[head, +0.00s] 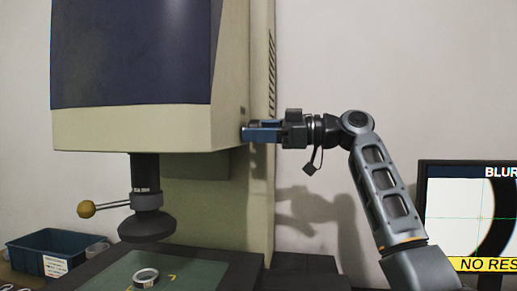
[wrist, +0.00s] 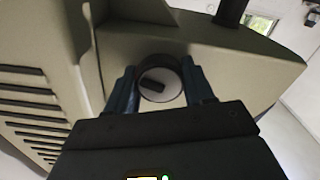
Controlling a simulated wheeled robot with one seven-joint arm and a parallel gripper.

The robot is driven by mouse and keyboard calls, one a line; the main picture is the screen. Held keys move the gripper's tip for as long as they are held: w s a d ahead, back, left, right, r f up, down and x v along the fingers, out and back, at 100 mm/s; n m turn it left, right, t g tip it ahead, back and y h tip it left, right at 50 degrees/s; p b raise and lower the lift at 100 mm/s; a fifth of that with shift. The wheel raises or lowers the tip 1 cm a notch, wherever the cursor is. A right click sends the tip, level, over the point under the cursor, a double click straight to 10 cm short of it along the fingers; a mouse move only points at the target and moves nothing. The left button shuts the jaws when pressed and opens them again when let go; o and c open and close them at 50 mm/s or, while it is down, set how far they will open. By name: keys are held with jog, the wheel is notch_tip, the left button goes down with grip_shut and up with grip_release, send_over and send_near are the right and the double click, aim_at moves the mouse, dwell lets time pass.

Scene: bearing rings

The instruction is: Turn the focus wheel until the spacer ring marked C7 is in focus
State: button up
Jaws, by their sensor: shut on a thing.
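My gripper (head: 248,131) is at the right side of the measuring machine's head, its blue fingers shut on the focus wheel. In the wrist view the focus wheel (wrist: 160,84) is a round knob with a pale face and a dark bar, between the two fingers (wrist: 160,90). A metal spacer ring (head: 146,278) lies on the stage (head: 195,270) below the dark lens (head: 147,225); I cannot read its mark. The screen (head: 470,215) at the right shows a dark curved band with a soft edge, "BLUR" at the top and "NO RES" on a yellow strip, both cut off.
A blue bin (head: 48,257) stands at the lower left, with another ring (head: 97,249) at its right side. A lever with a yellow ball (head: 86,209) sticks out left of the lens. The machine's column (head: 262,200) stands beside my gripper. Plain wall lies behind my arm.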

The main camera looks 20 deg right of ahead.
jog(key=shift+f+n+b, duration=0.1)
jog(key=shift+n+b, duration=0.75)
jog(key=shift+n, duration=0.15)
jog(key=o, duration=1)
jog(key=shift+o, duration=0.2)
jog(key=v, duration=0.8)
